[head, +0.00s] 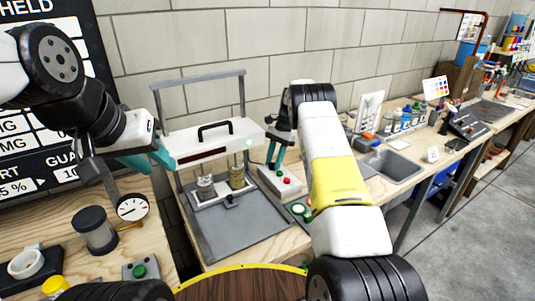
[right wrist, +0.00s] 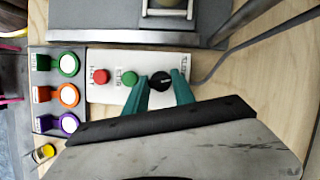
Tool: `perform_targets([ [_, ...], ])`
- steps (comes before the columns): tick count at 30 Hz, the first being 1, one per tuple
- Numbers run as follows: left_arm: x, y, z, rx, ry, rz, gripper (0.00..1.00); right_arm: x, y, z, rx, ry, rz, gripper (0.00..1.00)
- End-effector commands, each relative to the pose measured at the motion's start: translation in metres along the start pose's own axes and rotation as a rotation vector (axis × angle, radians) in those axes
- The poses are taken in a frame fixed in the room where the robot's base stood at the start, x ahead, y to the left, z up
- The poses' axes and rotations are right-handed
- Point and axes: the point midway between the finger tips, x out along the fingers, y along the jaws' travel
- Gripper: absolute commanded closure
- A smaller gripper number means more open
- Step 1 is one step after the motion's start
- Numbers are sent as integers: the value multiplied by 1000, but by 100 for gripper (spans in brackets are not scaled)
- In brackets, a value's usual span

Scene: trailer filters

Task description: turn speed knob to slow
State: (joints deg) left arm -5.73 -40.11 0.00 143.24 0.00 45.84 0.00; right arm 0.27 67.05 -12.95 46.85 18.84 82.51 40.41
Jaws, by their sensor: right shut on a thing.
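The speed knob (right wrist: 160,81) is a small black round knob on a white control box (right wrist: 112,62), in the right wrist view. A red button and a green button sit beside it. The box also shows in the head view (head: 270,181), next to the grey machine base. My right gripper (right wrist: 162,88) is shut on the knob, one teal fingertip on each side; in the head view (head: 275,160) it comes down over the box. The lettering by the knob is too small to read surely. My left gripper (head: 150,160) is by the white machine housing; its opening is unclear.
The shaker-like machine (head: 212,140) with a black handle and glass jars stands left of the box. A sink (head: 392,167) and bottles are further right. A gauge (head: 132,207) stands at the left.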

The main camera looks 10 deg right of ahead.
Motion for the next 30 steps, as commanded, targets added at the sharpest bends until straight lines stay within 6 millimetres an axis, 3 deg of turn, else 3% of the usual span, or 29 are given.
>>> perform_targets([
  [15,0,0,0,0,0,0,66,-1,-3,0,-327,3,134,100],
  [30,0,0,0,0,0,0,66,-1,-3,0,-396,4,162,100],
])
